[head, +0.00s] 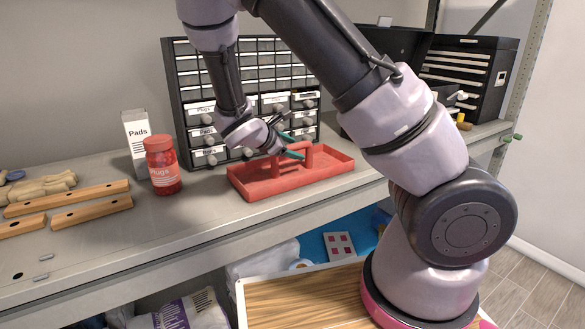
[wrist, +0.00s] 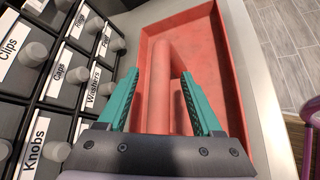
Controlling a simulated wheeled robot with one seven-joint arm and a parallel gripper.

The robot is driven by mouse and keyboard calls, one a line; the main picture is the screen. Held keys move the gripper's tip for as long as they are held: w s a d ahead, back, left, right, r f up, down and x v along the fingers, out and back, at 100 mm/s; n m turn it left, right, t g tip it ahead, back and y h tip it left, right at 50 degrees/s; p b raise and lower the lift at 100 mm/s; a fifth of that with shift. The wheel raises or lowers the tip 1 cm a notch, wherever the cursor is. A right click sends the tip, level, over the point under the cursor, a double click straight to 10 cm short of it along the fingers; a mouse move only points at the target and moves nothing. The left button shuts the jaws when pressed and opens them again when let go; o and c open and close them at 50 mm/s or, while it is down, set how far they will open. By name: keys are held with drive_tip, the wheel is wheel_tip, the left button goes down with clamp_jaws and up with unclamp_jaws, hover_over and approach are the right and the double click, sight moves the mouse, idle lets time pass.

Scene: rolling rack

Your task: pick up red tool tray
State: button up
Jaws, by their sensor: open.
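The red tool tray (head: 250,189) lies on the grey shelf, in front of the drawer cabinet, with a raised red handle (head: 309,157) along its middle. In the wrist view the tray (wrist: 229,75) fills the centre, and its handle (wrist: 160,90) runs up from between the fingers. My gripper (head: 290,145) is over the tray with its teal fingers apart. In the wrist view my gripper (wrist: 157,100) has one finger on each side of the handle, with gaps showing. Part of the handle is hidden behind the gripper in the head view.
A cabinet of small labelled drawers (head: 185,70) stands close behind the tray. A red jar (head: 162,170) and a white Pads box (head: 136,135) stand to its left, with wooden bars (head: 92,211) farther left. A black toolbox (head: 490,60) is at right. The shelf's front is clear.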

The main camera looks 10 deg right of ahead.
clamp_jaws()
idle(1.4)
